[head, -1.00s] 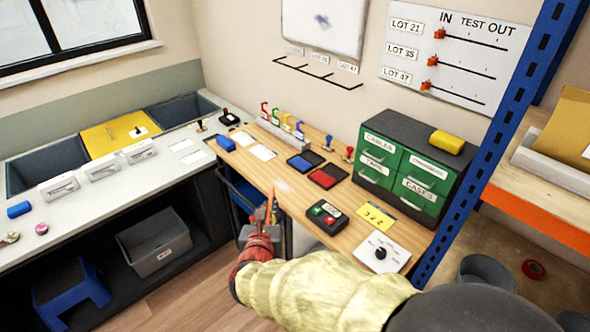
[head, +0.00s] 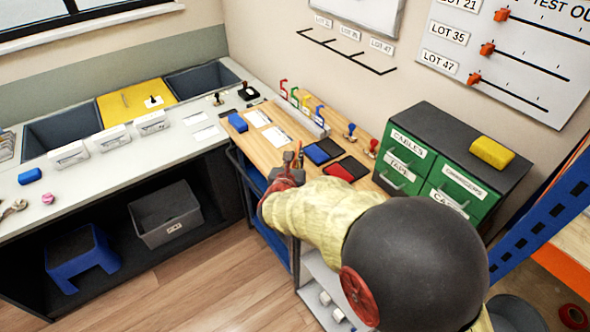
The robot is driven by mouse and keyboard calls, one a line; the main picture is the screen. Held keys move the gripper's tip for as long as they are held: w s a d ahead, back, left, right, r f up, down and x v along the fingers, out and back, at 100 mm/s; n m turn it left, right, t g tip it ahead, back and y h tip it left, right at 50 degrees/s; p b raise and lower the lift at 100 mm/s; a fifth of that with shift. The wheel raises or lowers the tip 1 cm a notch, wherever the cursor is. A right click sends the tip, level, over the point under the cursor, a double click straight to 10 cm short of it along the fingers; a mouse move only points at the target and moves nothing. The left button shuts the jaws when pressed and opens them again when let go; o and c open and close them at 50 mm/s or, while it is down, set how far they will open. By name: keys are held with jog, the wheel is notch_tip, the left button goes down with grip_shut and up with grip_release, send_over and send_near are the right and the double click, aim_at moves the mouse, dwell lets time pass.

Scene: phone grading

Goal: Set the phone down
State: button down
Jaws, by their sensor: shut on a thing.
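My gripper (head: 294,158) is over the wooden bench top (head: 258,150), in front of the blue and red pads. It is shut, and my arm hides most of it. The phone in its grip cannot be made out clearly at this angle. I cannot tell whether the phone touches the bench top or is above it.
A blue pad (head: 322,151) and a red pad (head: 347,169) lie just beyond my gripper. White cards (head: 279,138) and a blue block (head: 238,122) are to the left. A green drawer cabinet (head: 455,172) stands right.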

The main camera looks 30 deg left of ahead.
jog(key=shift+w+a+f+b, duration=0.4)
jog(key=shift+w+f, duration=0.25)
jog(key=shift+f, duration=0.85)
jog(key=shift+w+a+f+b, duration=0.4)
jog(key=shift+w+f, duration=0.3)
jog(key=shift+f, duration=0.75)
jog(key=shift+w+a+f+b, duration=0.3)
jog(key=shift+w+a+f, duration=0.25)
jog(key=shift+f, duration=0.95)
jog(key=shift+w+d, duration=0.1)
jog(key=shift+f, duration=0.2)
jog(key=c, duration=2)
grip_release()
jog(key=shift+c, duration=0.2)
jog(key=shift+o, duration=0.6)
jog(key=shift+r, duration=0.15)
